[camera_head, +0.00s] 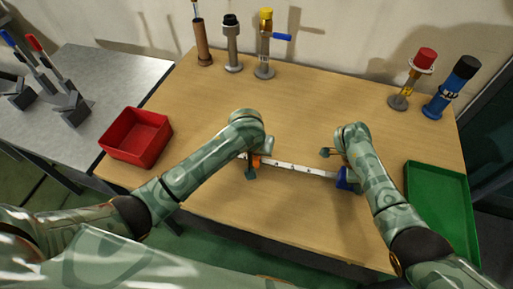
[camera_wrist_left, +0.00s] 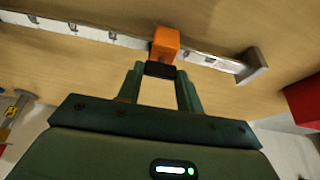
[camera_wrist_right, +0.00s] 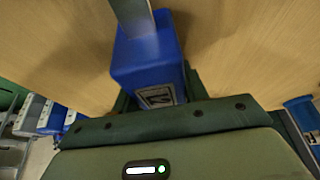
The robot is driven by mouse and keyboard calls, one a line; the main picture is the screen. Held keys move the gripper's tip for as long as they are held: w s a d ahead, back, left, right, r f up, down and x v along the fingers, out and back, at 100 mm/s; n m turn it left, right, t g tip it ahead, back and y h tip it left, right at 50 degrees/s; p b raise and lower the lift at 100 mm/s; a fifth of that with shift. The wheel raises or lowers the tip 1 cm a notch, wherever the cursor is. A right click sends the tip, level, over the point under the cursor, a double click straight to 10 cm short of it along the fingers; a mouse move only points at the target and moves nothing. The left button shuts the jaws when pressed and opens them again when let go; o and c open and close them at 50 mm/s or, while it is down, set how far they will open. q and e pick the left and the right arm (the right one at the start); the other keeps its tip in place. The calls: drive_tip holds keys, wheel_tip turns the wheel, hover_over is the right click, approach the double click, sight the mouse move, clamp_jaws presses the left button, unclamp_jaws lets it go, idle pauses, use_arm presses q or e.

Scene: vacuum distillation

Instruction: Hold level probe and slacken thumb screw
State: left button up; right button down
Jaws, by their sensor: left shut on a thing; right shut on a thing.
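The level probe is a long white marked strip (camera_head: 300,169) lying across the middle of the table, with a blue block (camera_head: 343,179) at its right end. An orange slider (camera_wrist_left: 165,44) sits around the strip near its left end, with a dark thumb screw (camera_wrist_left: 160,69) on its near side. My left gripper (camera_wrist_left: 160,72) is shut on the thumb screw, its fingertips at the screw's sides. My right gripper (camera_head: 340,166) is shut on the blue block, which also fills the middle of the right wrist view (camera_wrist_right: 145,65). Its fingertips are mostly hidden behind the block there.
A red bin (camera_head: 136,136) stands at the left of the table and a green tray (camera_head: 438,205) at the right. Several tall instruments stand along the back, such as a yellow-topped one (camera_head: 265,45) and a red-topped one (camera_head: 412,80). The table behind the probe is clear.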

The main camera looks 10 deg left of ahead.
use_arm(q)
drive_tip(key=o, duration=1)
drive_tip(key=v, duration=1.2)
use_arm(e)
drive_tip(key=c, duration=0.7)
unclamp_jaws()
drive_tip(key=v, duration=1.2)
